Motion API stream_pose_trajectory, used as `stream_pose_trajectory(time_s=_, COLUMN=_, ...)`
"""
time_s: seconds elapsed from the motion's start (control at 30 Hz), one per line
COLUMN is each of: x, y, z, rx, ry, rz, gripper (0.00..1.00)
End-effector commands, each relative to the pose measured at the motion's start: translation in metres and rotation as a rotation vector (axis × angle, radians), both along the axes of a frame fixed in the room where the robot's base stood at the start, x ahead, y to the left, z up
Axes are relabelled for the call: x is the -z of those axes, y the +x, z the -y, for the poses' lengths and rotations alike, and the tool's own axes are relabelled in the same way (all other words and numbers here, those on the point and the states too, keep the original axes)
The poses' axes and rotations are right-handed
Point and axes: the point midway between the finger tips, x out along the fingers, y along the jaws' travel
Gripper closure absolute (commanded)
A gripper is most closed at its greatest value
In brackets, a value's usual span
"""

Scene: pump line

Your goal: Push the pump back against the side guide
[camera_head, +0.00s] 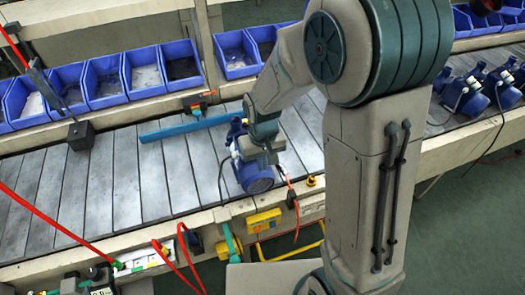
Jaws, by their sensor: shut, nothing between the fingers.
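The blue pump (257,180) lies on the slatted conveyor, near its front edge, with a dark cable trailing to its left. The blue bar (182,128), apparently the side guide, lies across the conveyor to the upper left of the pump. My gripper (250,152) reaches down at the pump from above and right. It is shut with nothing held. Its fingertips are small and partly hidden against the pump, so I cannot tell whether they touch it. My forearm and wrist cover part of the pump's right side.
Blue bins (105,82) line the conveyor's far side. A black box (81,135) stands on the left slats. Several other blue pumps (465,97) sit at the right. A yellow box (264,221) and red hoses (52,226) are at the front edge.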

Motion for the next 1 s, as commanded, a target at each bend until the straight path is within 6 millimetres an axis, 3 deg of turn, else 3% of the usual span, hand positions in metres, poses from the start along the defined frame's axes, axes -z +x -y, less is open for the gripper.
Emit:
stream_pose_trajectory(time_s=0.27, x=0.024, y=0.0, z=-0.001, rx=-0.002, ry=-0.001, rz=-0.004, gripper=1.0)
stream_pose_trajectory(time_s=1.0, x=0.114, y=0.0, z=0.0, rx=-0.001, ry=-0.001, rz=-0.003, gripper=1.0)
